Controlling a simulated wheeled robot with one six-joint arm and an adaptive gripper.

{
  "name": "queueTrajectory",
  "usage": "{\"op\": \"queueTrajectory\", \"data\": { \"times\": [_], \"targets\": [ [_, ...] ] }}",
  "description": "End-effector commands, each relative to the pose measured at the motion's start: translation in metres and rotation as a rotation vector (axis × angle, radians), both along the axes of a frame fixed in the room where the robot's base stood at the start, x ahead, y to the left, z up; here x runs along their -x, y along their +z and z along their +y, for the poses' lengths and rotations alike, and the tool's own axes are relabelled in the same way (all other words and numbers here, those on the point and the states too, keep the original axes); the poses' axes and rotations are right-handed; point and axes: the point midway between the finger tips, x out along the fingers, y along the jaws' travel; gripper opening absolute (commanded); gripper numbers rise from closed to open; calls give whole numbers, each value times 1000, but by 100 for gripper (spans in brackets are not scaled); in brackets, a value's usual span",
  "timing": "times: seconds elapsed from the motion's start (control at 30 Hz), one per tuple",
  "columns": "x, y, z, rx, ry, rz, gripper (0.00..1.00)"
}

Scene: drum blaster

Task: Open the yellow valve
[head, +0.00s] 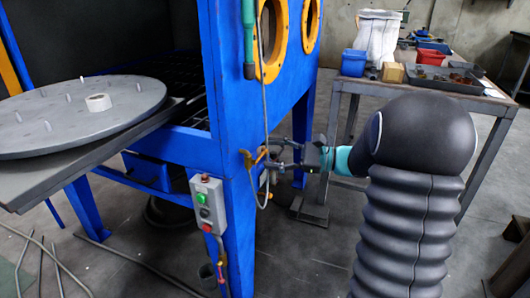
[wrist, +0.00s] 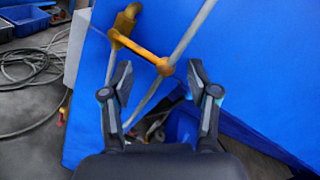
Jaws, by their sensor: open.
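The yellow valve (head: 252,158) is on the near blue corner post of the cabinet, by a thin grey hose. In the wrist view its yellow handle (wrist: 141,53) slants down to the right from a rounded yellow body (wrist: 127,20). My gripper (head: 276,155) is open and empty, just right of the valve in the head view. In the wrist view, the handle's lower end lies between the fingertips of my gripper (wrist: 160,70) in the picture. I cannot tell whether the fingers touch it.
A grey control box (head: 208,203) with buttons is mounted left of the valve. The grey hose (head: 265,100) hangs along the blue cabinet (head: 225,75). A round turntable (head: 75,118) sits at left. A workbench (head: 495,105) with bins stands behind my arm.

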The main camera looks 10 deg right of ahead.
Motion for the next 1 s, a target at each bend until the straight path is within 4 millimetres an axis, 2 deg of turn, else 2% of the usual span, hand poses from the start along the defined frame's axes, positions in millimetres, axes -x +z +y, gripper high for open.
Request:
{"op": "queueTrajectory", "data": {
  "times": [0.2, 0.57, 0.67, 0.8, 0.83, 1.0],
  "targets": [
    [-9, 0, 21, 0, 1, 0, 60],
    [-12, 0, 25, 0, -1, 0, 60],
    [-12, 0, 25, 1, -1, 0, 40],
    [-11, 0, 25, 0, 0, 0, 5],
    [-11, 0, 25, 0, 0, 0, 0],
    [-11, 1, 25, 0, 1, -1, 0]
  ]
}}
